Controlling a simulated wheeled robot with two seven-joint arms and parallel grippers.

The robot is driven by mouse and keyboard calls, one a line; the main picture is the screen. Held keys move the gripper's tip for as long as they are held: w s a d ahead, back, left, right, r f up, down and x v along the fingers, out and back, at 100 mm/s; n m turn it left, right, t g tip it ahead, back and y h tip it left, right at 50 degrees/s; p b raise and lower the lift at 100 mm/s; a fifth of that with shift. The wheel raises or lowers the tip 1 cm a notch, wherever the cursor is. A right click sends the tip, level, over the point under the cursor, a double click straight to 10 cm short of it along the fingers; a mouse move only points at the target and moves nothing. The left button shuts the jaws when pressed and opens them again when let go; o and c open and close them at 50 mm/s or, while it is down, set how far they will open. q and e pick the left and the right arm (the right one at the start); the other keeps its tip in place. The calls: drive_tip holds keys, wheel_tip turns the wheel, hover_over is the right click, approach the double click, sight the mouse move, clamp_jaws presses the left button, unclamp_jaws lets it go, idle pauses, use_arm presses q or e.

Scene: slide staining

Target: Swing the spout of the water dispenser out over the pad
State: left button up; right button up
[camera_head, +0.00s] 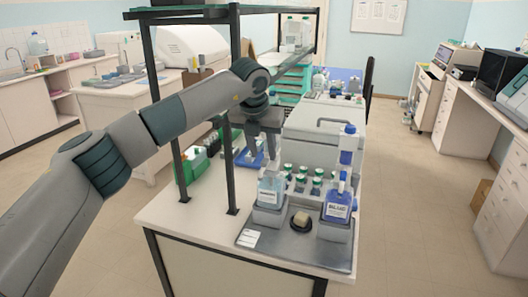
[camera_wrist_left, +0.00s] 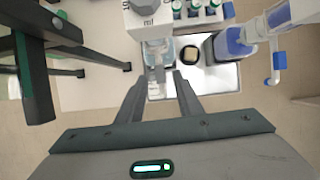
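The water dispenser (camera_head: 270,188) is a clear, pale-blue bottle with a white label in a grey holder at the tray's left. My left gripper hides its top in the head view. In the left wrist view its pale head with an "ml" dial (camera_wrist_left: 147,18) is at the top centre. A translucent part, perhaps the spout, lies just beyond the fingertips. The pad (camera_head: 301,220) is a small beige piece on a dark base, right of the dispenser, also in the wrist view (camera_wrist_left: 191,53). My left gripper (camera_head: 262,150) points down; its fingers (camera_wrist_left: 160,78) are apart and look empty. My right gripper is out of view.
A blue-headed dispenser bottle (camera_head: 339,205) stands right of the pad on the grey tray (camera_head: 285,243). Several green-capped bottles (camera_head: 303,180) stand behind. A dark shelf post (camera_head: 230,170) rises left of my gripper. A large grey-white machine (camera_head: 318,125) is behind.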

sight(264, 161)
use_arm(q)
drive_tip(key=shift+p+x, duration=0.45)
drive_tip(key=shift+x, duration=1.15)
drive_tip(key=shift+c, duration=0.4)
clamp_jaws()
